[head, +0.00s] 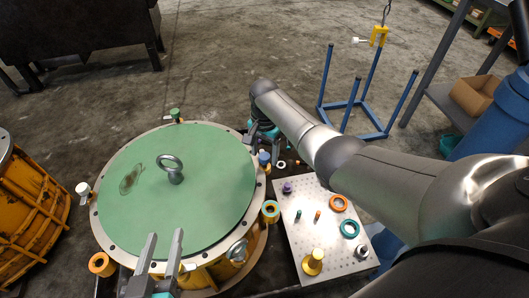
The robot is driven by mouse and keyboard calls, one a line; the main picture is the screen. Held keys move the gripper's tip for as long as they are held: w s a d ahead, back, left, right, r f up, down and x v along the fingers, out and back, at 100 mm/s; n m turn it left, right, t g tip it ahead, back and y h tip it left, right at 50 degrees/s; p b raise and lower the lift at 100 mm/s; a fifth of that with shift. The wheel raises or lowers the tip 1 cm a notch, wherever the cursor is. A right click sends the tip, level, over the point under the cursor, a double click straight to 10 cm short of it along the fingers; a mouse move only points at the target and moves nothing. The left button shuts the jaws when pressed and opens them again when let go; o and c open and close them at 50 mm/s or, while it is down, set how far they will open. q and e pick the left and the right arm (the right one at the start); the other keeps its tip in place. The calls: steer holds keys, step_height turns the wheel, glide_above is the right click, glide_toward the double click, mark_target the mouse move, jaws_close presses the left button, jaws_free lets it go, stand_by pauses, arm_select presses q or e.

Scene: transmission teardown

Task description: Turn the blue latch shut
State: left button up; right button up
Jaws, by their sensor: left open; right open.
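The blue latch (264,159) sits at the right rim of the round green-topped housing (205,205). My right gripper (262,146) is open at that rim, just behind the blue latch and very close to it. I cannot tell whether they touch. The gripper's wrist and arm hide part of the area behind it. My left gripper (162,241) is open and empty over the front edge of the housing, far from the blue latch.
Other rim fittings are green (175,114), white (83,188), orange (102,264) and silver (237,250). A ring bolt (172,170) stands on the cover. A perforated plate (305,232) with small parts lies to the right. A blue stand (357,107) is behind.

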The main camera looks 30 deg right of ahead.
steer(key=shift+c, duration=0.3)
jaws_close()
